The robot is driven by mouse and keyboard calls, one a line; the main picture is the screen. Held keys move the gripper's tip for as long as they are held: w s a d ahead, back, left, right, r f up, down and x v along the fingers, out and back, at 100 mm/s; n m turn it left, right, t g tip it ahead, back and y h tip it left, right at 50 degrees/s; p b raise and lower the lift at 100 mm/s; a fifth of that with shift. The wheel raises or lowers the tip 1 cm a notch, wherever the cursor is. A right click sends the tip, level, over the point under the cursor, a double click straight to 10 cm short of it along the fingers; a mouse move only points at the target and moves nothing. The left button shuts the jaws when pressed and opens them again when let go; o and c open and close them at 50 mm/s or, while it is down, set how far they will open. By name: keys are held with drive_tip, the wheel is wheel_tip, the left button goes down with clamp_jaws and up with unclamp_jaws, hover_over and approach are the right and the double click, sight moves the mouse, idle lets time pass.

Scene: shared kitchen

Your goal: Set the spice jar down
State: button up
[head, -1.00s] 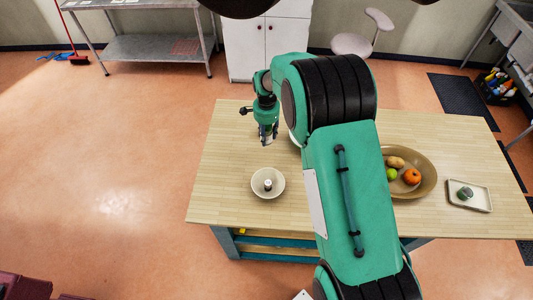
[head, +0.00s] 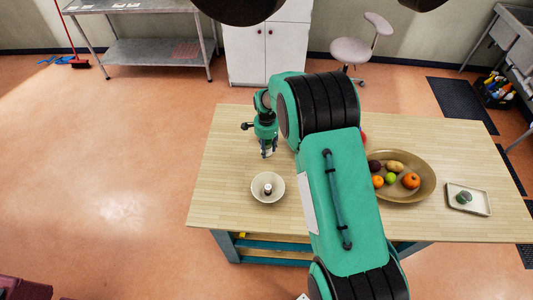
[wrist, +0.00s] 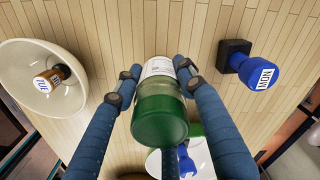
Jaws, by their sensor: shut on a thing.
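The spice jar (wrist: 160,107), with a green end and a white label, sits between the fingers of my gripper (wrist: 157,84) in the wrist view. The gripper is shut on it. In the head view my gripper (head: 268,152) hangs over the left part of the wooden table (head: 225,170), just behind a pale bowl. The jar is too small and covered there to make out well. I cannot tell whether its base touches the table.
The pale bowl (head: 256,194) holds a small dark-and-white item; it shows left in the wrist view (wrist: 20,75). A blue labelled item (wrist: 258,72) with a black base stands opposite. A fruit bowl (head: 420,192) and a tray (head: 480,207) stand right.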

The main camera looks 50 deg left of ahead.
sight(267, 153)
drive_tip(key=shift+f+p, duration=0.3)
drive_tip(key=shift+f, duration=1.6)
drive_tip(key=shift+f, duration=0.1)
drive_tip(key=o, duration=1.3)
drive_tip(key=shift+r+b, duration=0.95)
drive_tip(key=shift+r, duration=5.15)
